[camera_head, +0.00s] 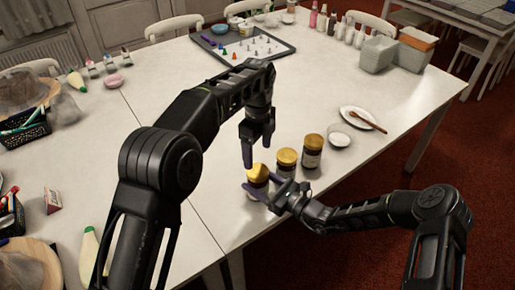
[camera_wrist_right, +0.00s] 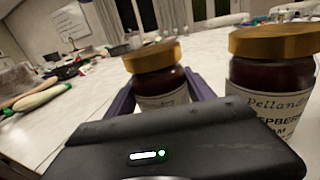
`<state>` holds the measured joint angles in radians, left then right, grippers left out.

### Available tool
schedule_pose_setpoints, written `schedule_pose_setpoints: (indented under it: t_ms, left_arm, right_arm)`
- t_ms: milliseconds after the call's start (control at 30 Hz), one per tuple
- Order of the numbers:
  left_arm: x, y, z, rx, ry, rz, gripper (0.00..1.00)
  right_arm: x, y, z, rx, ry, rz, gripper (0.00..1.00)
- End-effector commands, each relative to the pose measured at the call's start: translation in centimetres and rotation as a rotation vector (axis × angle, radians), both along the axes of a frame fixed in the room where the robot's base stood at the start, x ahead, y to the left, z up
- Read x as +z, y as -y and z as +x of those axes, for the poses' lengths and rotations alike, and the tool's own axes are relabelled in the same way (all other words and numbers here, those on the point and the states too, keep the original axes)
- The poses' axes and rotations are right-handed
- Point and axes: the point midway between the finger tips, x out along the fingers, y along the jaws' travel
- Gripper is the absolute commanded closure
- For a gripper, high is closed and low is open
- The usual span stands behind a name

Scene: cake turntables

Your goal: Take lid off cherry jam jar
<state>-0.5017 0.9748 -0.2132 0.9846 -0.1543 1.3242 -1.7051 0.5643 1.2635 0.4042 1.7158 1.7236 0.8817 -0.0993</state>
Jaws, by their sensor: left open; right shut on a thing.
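A dark jam jar with a gold lid (camera_head: 257,174) stands at the left end of a row of three jars near the table's front edge. My right gripper (camera_head: 264,192) is shut around its body from the front right. In the right wrist view this jar (camera_wrist_right: 157,75) is upright between the purple fingers, lid on; its label is too small to read. My left gripper (camera_head: 257,150) is open, pointing down just above the lid. A middle jar (camera_head: 286,161) and a right jar (camera_head: 312,152) stand beside it, lids on. The nearer jar on the right (camera_wrist_right: 268,85) reads raspberry.
A white plate with a wooden spoon (camera_head: 358,117) and a small white bowl (camera_head: 339,136) lie right of the jars. A grey tray (camera_head: 283,62) with small pieces is farther back.

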Motion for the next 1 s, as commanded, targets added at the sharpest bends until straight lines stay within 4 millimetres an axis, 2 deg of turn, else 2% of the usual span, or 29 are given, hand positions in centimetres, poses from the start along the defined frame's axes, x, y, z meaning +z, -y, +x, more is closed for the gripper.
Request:
schedule_pose_setpoints:
  t_ms: [500, 867, 1000]
  left_arm:
    - [-6.8, 0.0, -0.1, 0.002, -0.003, 0.001, 0.21]
    - [-7.5, 0.0, 0.0, 0.002, 0.0, 0.0, 0.21]
    - [-7.5, 0.0, 0.0, 0.002, -0.001, 0.001, 0.3]
  right_arm:
    - [0.0, 0.0, 0.0, 0.0, 0.0, 0.0, 1.0]
    - [0.0, 0.0, 0.0, -0.001, 0.0, 0.0, 1.0]
    - [0.0, 0.0, 0.0, 0.0, 0.0, 0.0, 1.0]
